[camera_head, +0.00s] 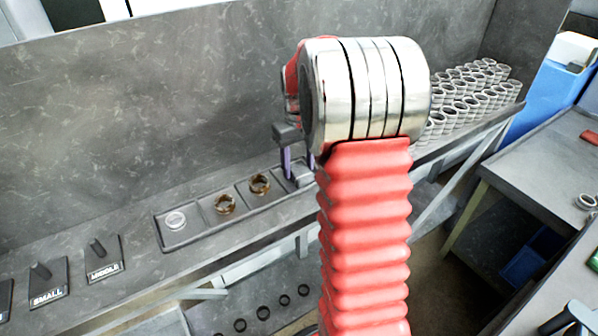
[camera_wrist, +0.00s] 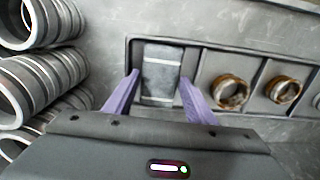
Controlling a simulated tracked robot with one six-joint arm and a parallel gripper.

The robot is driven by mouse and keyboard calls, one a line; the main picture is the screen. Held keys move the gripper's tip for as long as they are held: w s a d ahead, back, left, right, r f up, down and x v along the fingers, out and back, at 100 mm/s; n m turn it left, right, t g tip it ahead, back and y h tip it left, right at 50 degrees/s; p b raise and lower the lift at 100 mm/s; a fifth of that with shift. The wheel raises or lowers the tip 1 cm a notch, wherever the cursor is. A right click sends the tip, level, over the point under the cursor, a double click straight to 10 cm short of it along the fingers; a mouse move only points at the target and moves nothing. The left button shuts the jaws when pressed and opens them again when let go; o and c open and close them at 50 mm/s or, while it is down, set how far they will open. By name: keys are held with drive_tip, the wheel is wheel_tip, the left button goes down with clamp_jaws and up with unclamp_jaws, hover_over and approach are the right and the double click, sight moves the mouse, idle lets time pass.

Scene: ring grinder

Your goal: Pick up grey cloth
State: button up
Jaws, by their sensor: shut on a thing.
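The grey cloth (camera_wrist: 160,85) is a small folded grey block in the end compartment of a dark tray (camera_wrist: 197,68). My gripper (camera_wrist: 160,77) has its two purple fingers down in that compartment, one on each side of the cloth, and is shut on it. The cloth still sits within the compartment. In the camera_head view, the cloth (camera_head: 301,174) shows partly beside the purple fingers (camera_head: 297,162), at the right end of the tray. My red and silver arm hides part of this area.
Two brown rings (camera_head: 224,204) (camera_head: 260,185) and a silver ring (camera_head: 175,221) lie in the other tray compartments. Many stacked metal rings (camera_head: 465,90) stand right of my arm. A grey wall (camera_head: 150,110) rises behind the bench. Labelled stands (camera_head: 48,285) are at left.

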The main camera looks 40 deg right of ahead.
sight(299, 169)
wheel_tip(299, 169, up, 10)
idle(0.8)
idle(0.3)
drive_tip(key=o, duration=0.4)
drive_tip(key=c, duration=0.3)
